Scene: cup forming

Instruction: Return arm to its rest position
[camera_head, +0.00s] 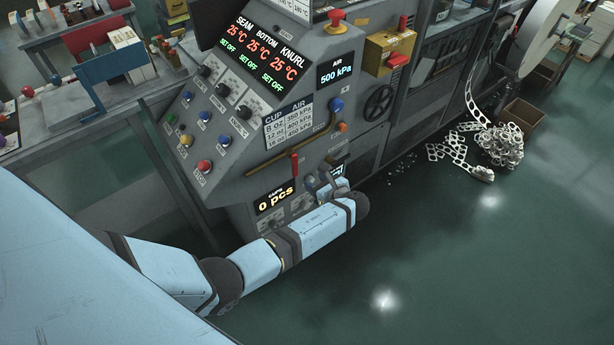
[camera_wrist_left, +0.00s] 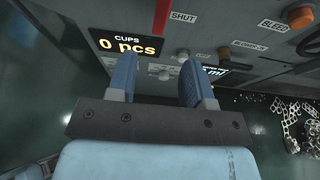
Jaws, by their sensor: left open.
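My left arm (camera_head: 320,230) is light blue and reaches from the lower left across the front of the grey machine. My left gripper (camera_head: 327,187) is in front of the machine's lower panel, just right of the "0 pcs" cup counter (camera_head: 275,196). In the left wrist view my left gripper (camera_wrist_left: 160,80) is open, with two blue fingers apart and nothing between them. The counter (camera_wrist_left: 127,46) shows behind the left finger, and a second lit display (camera_wrist_left: 214,71) is partly hidden by the right finger. I cannot tell whether the fingers touch the panel. My right gripper is not in view.
The machine's sloped panel (camera_head: 222,110) carries several knobs and buttons. A red lever (camera_head: 295,165) and a black handwheel (camera_head: 379,103) stick out near my arm. Punched scrap strip (camera_head: 495,145) lies at right. The green floor (camera_head: 480,260) is clear at lower right.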

